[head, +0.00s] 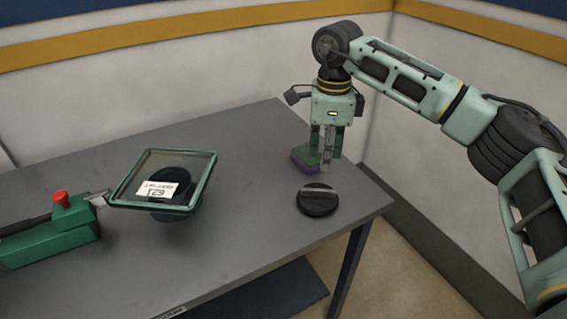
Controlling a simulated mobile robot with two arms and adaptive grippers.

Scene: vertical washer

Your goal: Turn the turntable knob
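A round black knob (317,203) with a grey bar across its top sits on the grey table near its right end. My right gripper (318,160) points down just behind the knob, apart from it in the picture. A turntable (173,205) with a dark round base stands left of the knob, under a clear square plate (192,167) with a green rim and a white label. My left gripper is out of view.
A green block (50,243) with a red button (61,198) and a dark rod lies at the left of the table (245,235). White walls with a yellow stripe stand behind and at the right. The table between turntable and knob is clear.

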